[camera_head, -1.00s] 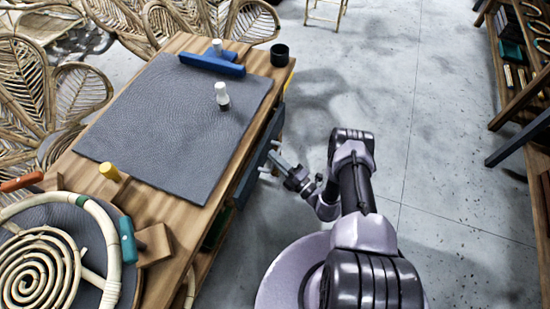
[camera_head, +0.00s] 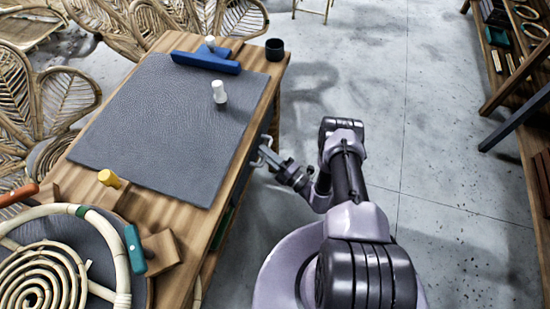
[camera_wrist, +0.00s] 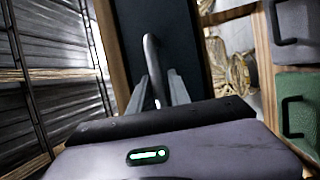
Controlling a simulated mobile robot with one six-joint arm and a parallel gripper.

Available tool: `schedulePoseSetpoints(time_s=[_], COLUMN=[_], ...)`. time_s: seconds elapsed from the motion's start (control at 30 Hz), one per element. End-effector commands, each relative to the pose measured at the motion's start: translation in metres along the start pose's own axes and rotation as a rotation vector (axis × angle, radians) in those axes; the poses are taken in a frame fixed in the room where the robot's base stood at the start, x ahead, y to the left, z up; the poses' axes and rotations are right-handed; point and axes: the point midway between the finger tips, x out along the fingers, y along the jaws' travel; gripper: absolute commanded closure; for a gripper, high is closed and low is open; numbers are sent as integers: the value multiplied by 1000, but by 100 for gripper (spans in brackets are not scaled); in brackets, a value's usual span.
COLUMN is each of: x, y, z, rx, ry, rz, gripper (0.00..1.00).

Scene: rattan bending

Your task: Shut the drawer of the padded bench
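The padded bench (camera_head: 213,226) stands at the left in the head view, with a grey pad (camera_head: 150,120) on its top. Its dark drawer front (camera_head: 244,178) shows as a narrow strip along the right side, close to the bench edge. My gripper (camera_head: 265,158) is at this handle. In the wrist view its two fingers (camera_wrist: 160,88) stand apart, one on each side of the handle, with a gap at the right finger. Contact at the left finger is unclear.
A white-topped bottle (camera_head: 219,93), a blue tool (camera_head: 207,61) and a dark cup (camera_head: 275,50) stand on the bench. A rattan coil (camera_head: 42,275) is at the near left. Shelves (camera_head: 515,110) stand at the right. The floor (camera_head: 375,70) between is clear.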

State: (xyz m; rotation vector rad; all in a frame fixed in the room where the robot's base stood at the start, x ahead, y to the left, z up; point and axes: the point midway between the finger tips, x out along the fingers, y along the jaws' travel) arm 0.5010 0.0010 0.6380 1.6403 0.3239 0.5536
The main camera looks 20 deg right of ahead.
Motion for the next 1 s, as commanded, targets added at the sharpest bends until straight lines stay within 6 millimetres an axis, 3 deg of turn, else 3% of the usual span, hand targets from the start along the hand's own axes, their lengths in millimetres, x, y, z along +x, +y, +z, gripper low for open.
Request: schedulePoseSetpoints(time_s=[0.17, 0.5, 0.6, 0.77, 1.0], x=[-32, -131, -152, -169, -170], y=[3, 3, 2, 1, 1], z=[2, 2, 2, 1, 0], rx=[2, -2, -2, -1, -1], ry=[-8, -10, -7, -4, -2], rz=[0, 3, 3, 3, 3], gripper=[77, 77, 77, 77, 77])
